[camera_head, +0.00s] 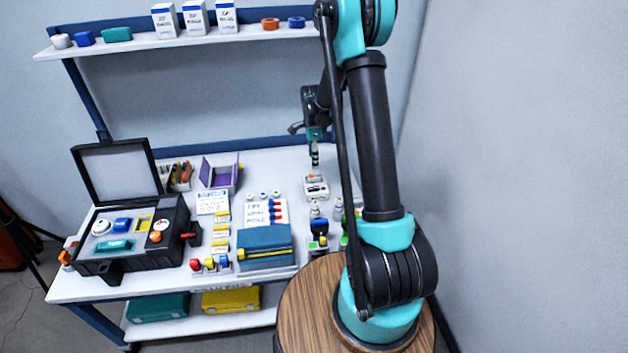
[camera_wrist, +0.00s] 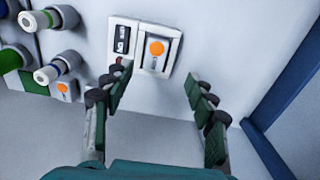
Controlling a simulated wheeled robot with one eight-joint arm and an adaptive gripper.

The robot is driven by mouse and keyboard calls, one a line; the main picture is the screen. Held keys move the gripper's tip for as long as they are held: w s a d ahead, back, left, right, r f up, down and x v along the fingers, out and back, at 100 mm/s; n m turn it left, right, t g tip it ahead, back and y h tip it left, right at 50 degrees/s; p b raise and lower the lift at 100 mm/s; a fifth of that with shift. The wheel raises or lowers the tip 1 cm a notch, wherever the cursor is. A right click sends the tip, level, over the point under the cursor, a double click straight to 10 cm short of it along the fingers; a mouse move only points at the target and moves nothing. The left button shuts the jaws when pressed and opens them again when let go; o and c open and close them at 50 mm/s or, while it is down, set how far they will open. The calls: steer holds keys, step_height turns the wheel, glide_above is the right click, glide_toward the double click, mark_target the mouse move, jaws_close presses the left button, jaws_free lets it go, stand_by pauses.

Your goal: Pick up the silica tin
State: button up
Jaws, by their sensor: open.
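A small white square case with an orange disc (camera_wrist: 157,48) lies on the white tabletop and looks like the silica tin; I cannot read a name on it. A white piece with a black label (camera_wrist: 122,40) sits right beside it on the left. In the head view the pair shows as one white item (camera_head: 315,188) below my gripper (camera_head: 315,157). In the wrist view my gripper (camera_wrist: 157,88) is open and empty, its dark green fingers spread wide. The case lies ahead of the gap between the fingertips, near the left finger's side. Nothing hides its top.
Bottles (camera_wrist: 48,73) and a small orange-dotted piece (camera_wrist: 64,90) stand to the left in the wrist view. A blue bar (camera_wrist: 285,100) edges the right. An open black case (camera_head: 130,240) and a purple box (camera_head: 220,172) occupy the table's left. A shelf (camera_head: 250,29) hangs above.

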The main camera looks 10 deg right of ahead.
mark_target(312, 176)
step_height(312, 176, down, 3)
steer(key=shift+r, duration=0.2)
steer(key=shift+s+a+f, duration=0.1)
steer(key=shift+s+f, duration=0.05)
steer(key=shift+f, duration=0.75)
steer(key=shift+s+a+f, duration=0.1)
steer(key=shift+f, duration=0.75)
steer(key=shift+s+a+f, duration=0.1)
steer(key=shift+s+f, duration=0.05)
steer(key=shift+f, duration=0.75)
steer(key=c, duration=1.3)
